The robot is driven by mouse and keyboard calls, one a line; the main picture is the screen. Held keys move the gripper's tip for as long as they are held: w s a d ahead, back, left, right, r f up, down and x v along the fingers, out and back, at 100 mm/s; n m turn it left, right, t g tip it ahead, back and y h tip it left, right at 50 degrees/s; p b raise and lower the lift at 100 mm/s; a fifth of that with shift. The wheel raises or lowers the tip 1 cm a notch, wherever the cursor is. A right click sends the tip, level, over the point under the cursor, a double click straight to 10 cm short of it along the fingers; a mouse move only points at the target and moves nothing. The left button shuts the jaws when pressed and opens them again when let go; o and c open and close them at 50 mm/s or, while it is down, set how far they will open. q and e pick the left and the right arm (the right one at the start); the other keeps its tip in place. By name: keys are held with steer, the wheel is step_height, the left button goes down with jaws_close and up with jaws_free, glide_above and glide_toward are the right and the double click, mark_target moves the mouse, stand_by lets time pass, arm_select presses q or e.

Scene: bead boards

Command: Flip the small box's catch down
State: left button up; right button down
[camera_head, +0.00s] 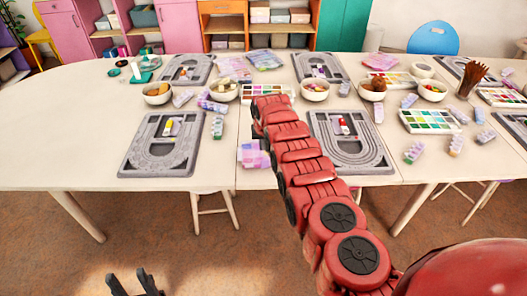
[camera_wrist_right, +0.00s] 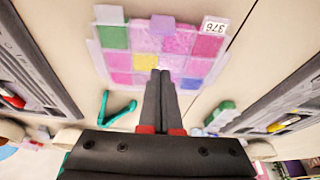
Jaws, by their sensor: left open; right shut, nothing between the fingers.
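The small box (camera_wrist_right: 120,62) is flat and clear, with pink, purple, green and yellow compartments and a "376" label. It fills the upper middle of the right wrist view. In the head view the box (camera_head: 250,156) lies near the table's front edge, partly behind my right arm. My right gripper (camera_wrist_right: 161,72) is shut and empty, its fingertips over the box's lower edge in that view; I cannot tell whether they touch it. My left gripper (camera_head: 135,280) is open and empty, below and in front of the table.
Grey bead boards lie left (camera_head: 160,150) and right (camera_head: 375,165) of the box. Behind it stand bowls (camera_head: 223,89) and bead trays (camera_head: 428,121). A teal item (camera_wrist_right: 117,110) lies near the box in the wrist view. The table's left end is clear.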

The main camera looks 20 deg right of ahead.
mark_target(264, 159)
steer(key=b+x, duration=0.1)
steer(key=b, duration=0.2)
steer(key=shift+f, duration=0.35)
steer(key=shift+d+r, duration=0.1)
steer(key=shift+r, duration=0.1)
steer(key=s+p, duration=0.1)
steer(key=p, duration=0.4)
steer(key=s+p, duration=0.1)
steer(key=p, duration=0.4)
steer(key=s+a+p, duration=0.1)
steer(key=p, duration=0.4)
steer(key=shift+s+r, duration=0.2)
steer(key=shift+r, duration=0.05)
steer(key=shift+s+f+p, duration=0.2)
steer(key=shift+p, duration=0.45)
steer(key=shift+s, duration=0.1)
steer(key=shift+r+p, duration=0.1)
steer(key=shift+p, duration=0.45)
